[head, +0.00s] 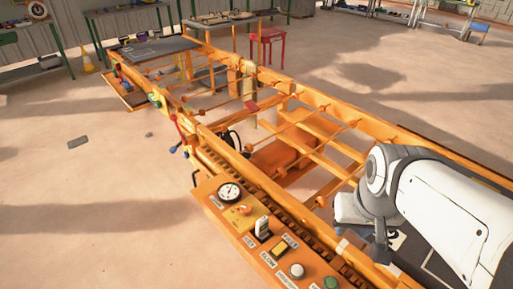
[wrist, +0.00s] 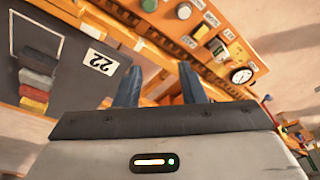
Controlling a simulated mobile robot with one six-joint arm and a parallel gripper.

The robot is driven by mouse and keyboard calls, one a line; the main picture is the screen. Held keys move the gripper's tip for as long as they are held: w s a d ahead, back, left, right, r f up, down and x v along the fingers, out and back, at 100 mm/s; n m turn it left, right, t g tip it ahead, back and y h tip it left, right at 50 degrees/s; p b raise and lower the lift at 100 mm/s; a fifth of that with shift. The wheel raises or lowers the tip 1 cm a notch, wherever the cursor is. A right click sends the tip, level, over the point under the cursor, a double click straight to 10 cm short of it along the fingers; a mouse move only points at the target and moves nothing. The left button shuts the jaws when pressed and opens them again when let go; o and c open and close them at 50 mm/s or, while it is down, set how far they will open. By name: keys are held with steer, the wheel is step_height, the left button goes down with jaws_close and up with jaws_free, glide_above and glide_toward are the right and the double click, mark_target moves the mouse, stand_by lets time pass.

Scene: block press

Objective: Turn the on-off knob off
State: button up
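The orange control panel (head: 208,187) is at the bottom centre of the head view, and also at the top of the wrist view (wrist: 262,68). Next to its round gauge (head: 228,192) is a yellow plate with a small red-orange knob (head: 243,209). This may be the on-off knob, but its label is too small to read, and its setting cannot be told. My gripper (head: 380,250) is to the right of the panel, apart from it. In the wrist view its two blue fingers (wrist: 158,84) are spread with nothing between them.
The orange machine frame (head: 330,103) runs behind. Coloured blocks (wrist: 37,82) lie on a dark surface marked 22.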

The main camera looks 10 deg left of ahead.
steer(key=shift+o, duration=0.5)
steer(key=shift+d, duration=0.1)
steer(key=shift+o, duration=0.9)
steer(key=shift+w, duration=0.35)
steer(key=shift+o, duration=1.3)
steer(key=w+a+f+n+b, duration=0.1)
steer(key=w+a+f+b, duration=0.2)
steer(key=w, duration=0.7)
steer(key=shift+a+g, duration=0.4)
steer(key=shift+a, duration=0.3)
steer(key=n+g+b, duration=0.2)
steer(key=n+b, duration=0.1)
steer(key=b, duration=0.2)
glide_above(246, 207)
step_height(246, 207, down, 21)
steer(key=shift+s+f, duration=0.1)
steer(key=shift+f, duration=0.1)
step_height(246, 207, down, 7)
steer(key=shift+r+b, duration=0.1)
steer(key=shift+b, duration=0.3)
steer(key=shift+f, duration=0.5)
